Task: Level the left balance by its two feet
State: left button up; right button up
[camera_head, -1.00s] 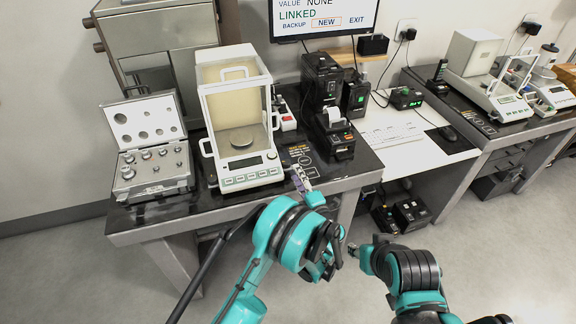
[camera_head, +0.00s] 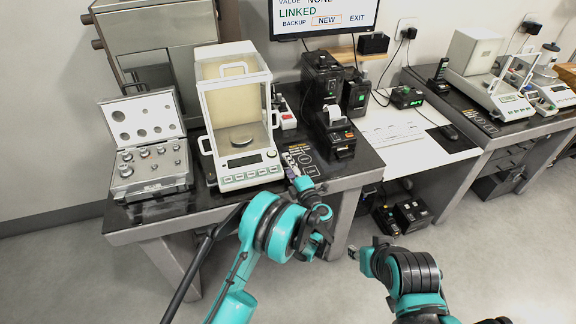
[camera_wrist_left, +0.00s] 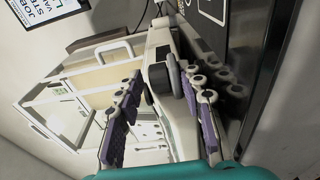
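The left balance (camera_head: 247,178) is a white unit with a glass draft shield, a round pan and a front keypad, standing on the dark left table. My left gripper (camera_head: 293,168) is just right of its front right corner. In the left wrist view my left gripper (camera_wrist_left: 160,105) is open, its purple-padded fingers apart. The balance's white body (camera_wrist_left: 182,125) shows between and behind them, with a grey disc (camera_wrist_left: 173,75), perhaps a levelling foot, near the right finger. I cannot tell whether they touch. The other foot is not clear. My right gripper (camera_head: 354,251) is low, clear of the table.
An open case of weights (camera_head: 150,185) stands left of the balance. A small printer (camera_head: 338,140) and black devices (camera_head: 322,85) stand to its right. A monitor (camera_head: 322,18) hangs behind. Another balance (camera_head: 492,92) is on the right table.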

pick_arm(q)
grip_shut()
jog(key=shift+a+m+t+h+b, duration=0.1)
jog(key=shift+m+t+h+b, duration=0.25)
jog(key=shift+m+h, duration=0.4)
jog(key=shift+o, duration=0.6)
grip_release()
jog(key=v, duration=1.2)
